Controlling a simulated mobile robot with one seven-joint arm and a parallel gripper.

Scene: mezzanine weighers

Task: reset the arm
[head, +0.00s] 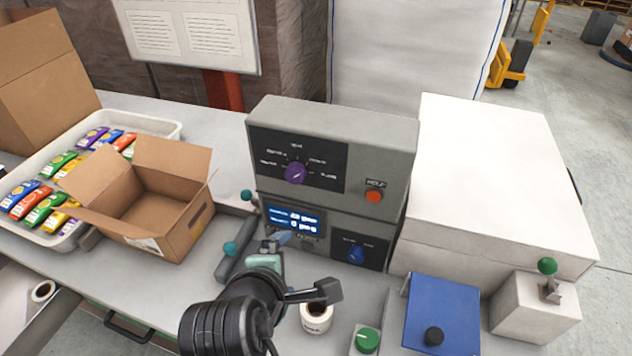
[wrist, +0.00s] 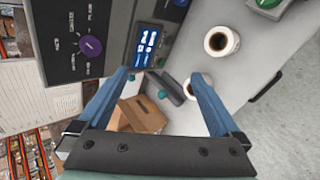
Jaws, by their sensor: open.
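My gripper (wrist: 159,76) is open in the wrist view, with its two blue fingers spread wide and nothing held between them. In the head view my gripper (head: 284,238) is small and partly hidden by my black arm, and it shows in front of the grey control box (head: 335,140). The box has a purple knob (head: 295,173), a red-orange button (head: 374,196), a lit blue display (head: 294,219) and a blue knob (head: 356,254). The purple knob (wrist: 91,46) and display (wrist: 146,47) also show in the wrist view.
An open cardboard box (head: 178,226) stands left of the control box, beside a white tray (head: 168,128) of colourful packets. A label roll (head: 316,318), green knob (head: 367,340) and blue panel (head: 443,308) lie at the front. A large white box (head: 490,170) stands at right.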

